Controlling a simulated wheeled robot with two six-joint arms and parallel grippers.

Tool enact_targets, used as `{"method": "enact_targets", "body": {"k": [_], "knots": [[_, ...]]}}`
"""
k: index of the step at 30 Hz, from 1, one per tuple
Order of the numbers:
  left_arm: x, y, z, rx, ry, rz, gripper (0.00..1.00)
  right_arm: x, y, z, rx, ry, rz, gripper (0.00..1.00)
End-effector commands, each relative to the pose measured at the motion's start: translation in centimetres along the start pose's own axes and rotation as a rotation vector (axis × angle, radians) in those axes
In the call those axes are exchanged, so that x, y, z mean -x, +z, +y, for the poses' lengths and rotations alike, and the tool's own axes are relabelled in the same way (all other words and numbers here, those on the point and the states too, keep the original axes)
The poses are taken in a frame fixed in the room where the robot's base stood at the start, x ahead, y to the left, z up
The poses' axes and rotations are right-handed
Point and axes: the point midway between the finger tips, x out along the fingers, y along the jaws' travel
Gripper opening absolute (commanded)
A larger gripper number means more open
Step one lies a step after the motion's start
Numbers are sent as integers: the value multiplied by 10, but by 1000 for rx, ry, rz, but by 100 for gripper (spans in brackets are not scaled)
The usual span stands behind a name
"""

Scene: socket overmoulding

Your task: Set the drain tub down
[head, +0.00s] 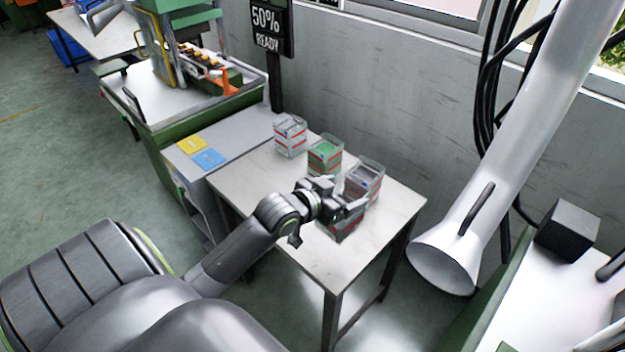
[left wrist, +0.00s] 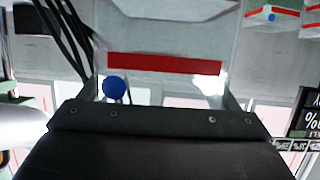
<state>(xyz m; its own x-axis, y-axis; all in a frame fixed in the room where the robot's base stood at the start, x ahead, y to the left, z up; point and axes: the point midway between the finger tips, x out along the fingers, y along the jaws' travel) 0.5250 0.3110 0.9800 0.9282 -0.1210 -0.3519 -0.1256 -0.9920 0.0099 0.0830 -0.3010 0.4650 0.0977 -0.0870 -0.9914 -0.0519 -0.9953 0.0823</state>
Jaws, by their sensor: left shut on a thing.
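My left gripper (head: 346,210) reaches over the light table and is shut on a clear tub (head: 341,231) with a red band, near the table's front right part. The gripper hides part of this tub. In the left wrist view the tub (left wrist: 165,45) stands between the two fingers, with its red band and a blue dot towards me. It is low over the table; I cannot tell whether its base touches. I see no name on it. My right gripper is not in view.
Behind the held tub, a row of clear tubs stands on the table (head: 262,190): one with grey contents (head: 364,182), one green (head: 325,156), one pale (head: 290,136). A white extraction hood (head: 445,262) hangs at right. The table's front left is clear.

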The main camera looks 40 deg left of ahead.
Motion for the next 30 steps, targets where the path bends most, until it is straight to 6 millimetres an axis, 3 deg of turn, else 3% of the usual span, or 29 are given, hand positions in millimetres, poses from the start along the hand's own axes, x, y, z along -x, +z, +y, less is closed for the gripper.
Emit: {"method": "enact_targets", "body": {"k": [7,12,24,30], "knots": [[-19,20,-20,11,-48,8,33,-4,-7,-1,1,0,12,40],[-30,51,-20,11,-49,7,33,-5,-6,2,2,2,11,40],[-47,96,-21,10,-48,9,33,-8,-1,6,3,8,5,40],[-49,102,-21,8,-48,12,33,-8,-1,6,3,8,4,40]]}}
